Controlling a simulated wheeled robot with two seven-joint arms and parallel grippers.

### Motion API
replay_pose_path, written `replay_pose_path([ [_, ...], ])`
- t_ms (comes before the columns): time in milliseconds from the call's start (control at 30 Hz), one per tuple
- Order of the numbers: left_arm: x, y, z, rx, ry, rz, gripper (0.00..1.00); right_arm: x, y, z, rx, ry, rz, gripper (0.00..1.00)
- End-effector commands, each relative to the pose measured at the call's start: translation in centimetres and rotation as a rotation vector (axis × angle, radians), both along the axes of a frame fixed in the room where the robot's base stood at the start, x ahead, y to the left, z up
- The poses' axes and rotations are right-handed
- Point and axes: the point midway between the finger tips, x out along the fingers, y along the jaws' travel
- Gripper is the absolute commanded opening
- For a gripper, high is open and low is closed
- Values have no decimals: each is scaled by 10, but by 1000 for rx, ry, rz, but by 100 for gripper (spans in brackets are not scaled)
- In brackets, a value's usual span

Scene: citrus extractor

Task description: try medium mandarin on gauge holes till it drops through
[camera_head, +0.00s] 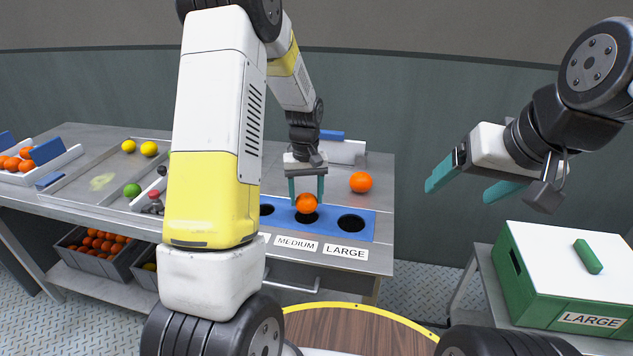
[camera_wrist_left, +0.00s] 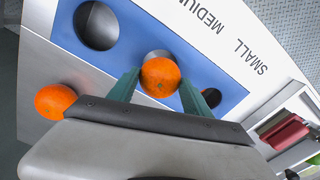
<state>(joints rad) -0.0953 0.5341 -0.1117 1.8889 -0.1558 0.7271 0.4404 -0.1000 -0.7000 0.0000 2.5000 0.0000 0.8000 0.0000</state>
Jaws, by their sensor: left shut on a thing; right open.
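My left gripper (camera_head: 306,197) is shut on an orange mandarin (camera_head: 306,203), held between its teal fingers. The mandarin is over the middle hole (camera_head: 307,218) of the blue gauge plate (camera_head: 329,228), behind the MEDIUM label (camera_head: 296,243); the exact gap cannot be told. The left wrist view shows the held mandarin (camera_wrist_left: 160,77) partly covering that hole. The large hole (camera_head: 351,224) is empty. My right gripper (camera_head: 474,184) is open and empty in the air at the right.
Another orange fruit (camera_head: 361,182) lies on the table behind the large hole. A tray (camera_head: 110,190) with yellow and green fruit is at the left. A green box (camera_head: 546,283) labelled LARGE, with a white lid, stands at the right. Crates of fruit (camera_head: 100,251) are under the table.

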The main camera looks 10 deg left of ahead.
Motion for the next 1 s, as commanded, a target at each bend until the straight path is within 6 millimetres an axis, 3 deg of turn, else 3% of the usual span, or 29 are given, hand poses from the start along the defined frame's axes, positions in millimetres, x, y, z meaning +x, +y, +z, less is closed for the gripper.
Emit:
replay_pose_path([
  [867,0,0,-19,0,0,0,14,0,0,0,0,0,0,80],
  [900,0,0,-19,0,0,0,59,0,0,0,0,0,0,80],
  [1000,0,0,-19,0,0,0,79,0,0,0,0,0,0,80],
])
